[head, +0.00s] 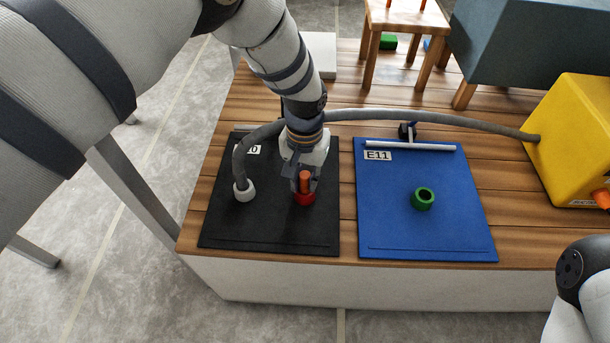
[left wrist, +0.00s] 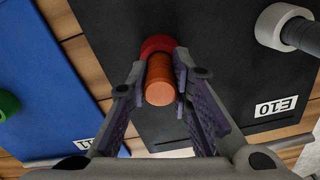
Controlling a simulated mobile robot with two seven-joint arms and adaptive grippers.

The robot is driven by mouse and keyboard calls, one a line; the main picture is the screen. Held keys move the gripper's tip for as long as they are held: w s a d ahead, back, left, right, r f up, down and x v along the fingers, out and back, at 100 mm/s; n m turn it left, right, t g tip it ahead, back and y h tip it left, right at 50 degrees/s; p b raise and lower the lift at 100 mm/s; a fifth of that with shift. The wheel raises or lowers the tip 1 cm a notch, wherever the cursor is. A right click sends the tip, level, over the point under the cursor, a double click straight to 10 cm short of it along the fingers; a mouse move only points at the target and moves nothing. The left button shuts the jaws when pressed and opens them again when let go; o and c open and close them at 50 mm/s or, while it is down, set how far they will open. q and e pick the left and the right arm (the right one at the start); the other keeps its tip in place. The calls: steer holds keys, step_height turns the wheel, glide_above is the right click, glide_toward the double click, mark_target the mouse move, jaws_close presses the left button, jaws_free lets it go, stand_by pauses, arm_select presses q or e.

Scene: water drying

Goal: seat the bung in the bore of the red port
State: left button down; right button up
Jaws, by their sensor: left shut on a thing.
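The orange bung (head: 305,179) is a short cylinder between the fingers of my left gripper (head: 303,184). The left wrist view shows the bung (left wrist: 159,82) end-on, with a finger on each side. The red port (head: 303,199) is a ring on the black panel, directly below the bung; it also shows in the left wrist view (left wrist: 157,44). The bung lines up with the port and overlaps it in both views. The bore is hidden by the bung, so I cannot tell how deep its lower end sits. My right gripper is out of view.
A white port with a grey hose (head: 244,191) stands left on the black panel (head: 265,230). The blue panel (head: 385,215) to the right bears an empty green port (head: 422,199). A yellow box (head: 575,140) holds the hose's other end. Panel fronts are clear.

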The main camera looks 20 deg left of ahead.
mark_target(305, 175)
arm_select(q)
steer(key=shift+f, duration=0.45)
steer(key=c, duration=1.4)
jaws_free()
steer(key=shift+o, duration=0.2)
step_height(305, 175, up, 12)
